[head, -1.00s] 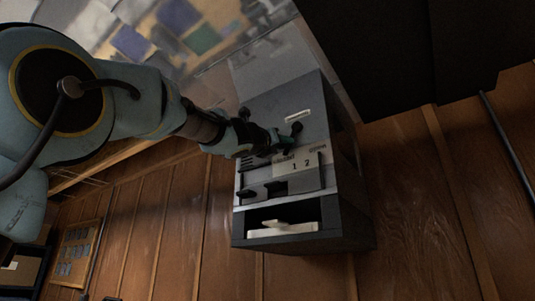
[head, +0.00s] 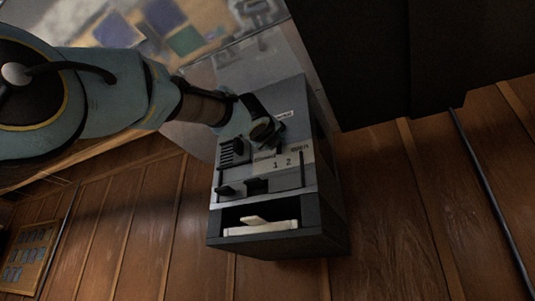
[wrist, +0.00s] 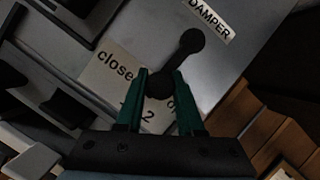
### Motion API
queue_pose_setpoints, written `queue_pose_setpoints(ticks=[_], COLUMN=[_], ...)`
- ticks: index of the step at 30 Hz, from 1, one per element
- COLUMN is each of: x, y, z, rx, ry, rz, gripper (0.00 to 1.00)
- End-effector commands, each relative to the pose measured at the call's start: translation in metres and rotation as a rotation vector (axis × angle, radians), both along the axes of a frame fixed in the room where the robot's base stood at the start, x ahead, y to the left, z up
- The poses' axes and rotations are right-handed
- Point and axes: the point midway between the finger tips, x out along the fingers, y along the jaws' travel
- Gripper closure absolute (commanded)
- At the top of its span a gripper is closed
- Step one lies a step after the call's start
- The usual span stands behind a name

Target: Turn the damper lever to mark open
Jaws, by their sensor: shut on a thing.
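The damper lever (wrist: 175,64) is dark, with a round pivot and a round knob. In the wrist view its pivot is below the DAMPER label (wrist: 210,18), and it points down-left to the scale plate (wrist: 98,75). The green fingers of my gripper (wrist: 161,84) are shut on the knob. The knob lies between the word "closed" and a word beginning with "o", mostly hidden by a finger. In the head view my gripper (head: 270,138) covers most of the lever. The plate (head: 283,163) there shows 1 and 2, with small words at both ends.
The grey cabinet (head: 293,95) has dark sliders (head: 257,186), vent slots (head: 231,150) and a lower recess holding a white piece (head: 262,228). A large black block (head: 390,60) hangs at upper right. Wooden wall panels (head: 390,220) surround the cabinet, with a dark rod (head: 488,185) at right.

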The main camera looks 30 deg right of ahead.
Motion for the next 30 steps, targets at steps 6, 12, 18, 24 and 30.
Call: queue_pose_setpoints(ticks=[6, 12, 18, 24, 30], x=[-0.017, -0.028, -0.038, -0.044, -0.048], y=[-0.009, -0.016, -0.021, -0.024, -0.026], z=[0.000, 0.005, 0.012, 0.018, 0.021], rx=[-0.102, -0.193, -0.274, -0.341, -0.383], ry=[0.184, 0.350, 0.501, 0.617, 0.693], rz=[-0.007, -0.007, -0.006, -0.003, -0.003], gripper=[1.00, 1.00, 1.00, 1.00, 1.00])
